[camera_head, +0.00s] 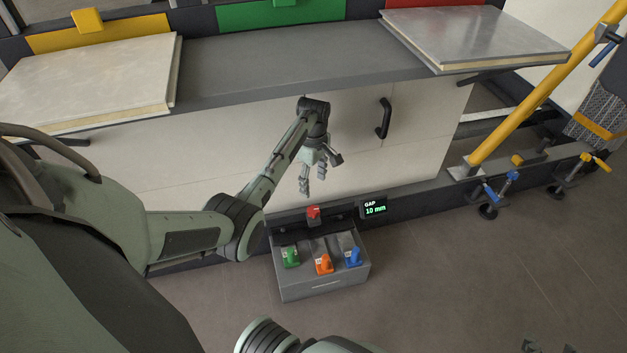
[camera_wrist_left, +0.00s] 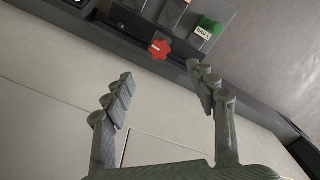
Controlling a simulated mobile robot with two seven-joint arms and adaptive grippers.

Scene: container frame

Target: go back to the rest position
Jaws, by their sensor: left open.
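My left gripper (camera_head: 316,178) hangs in front of the pale panel, above the grey box on the floor. In the left wrist view its two fingers (camera_wrist_left: 165,90) are spread with nothing between them. Past the fingertips, a red knob (camera_wrist_left: 160,48) and a green block (camera_wrist_left: 207,27) show, both apart from the fingers. At the bottom right edge of the head view, dark tips (camera_head: 550,346) look like my right gripper; most of it is cut off.
The grey box (camera_head: 325,283) holds green (camera_head: 290,257), orange (camera_head: 323,264) and blue (camera_head: 353,256) pieces, with a red piece (camera_head: 313,213) behind. A display (camera_head: 374,208) reads "GAP 10 mm". A black handle (camera_head: 384,118) juts from the panel. A yellow bar (camera_head: 540,88) slants at right.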

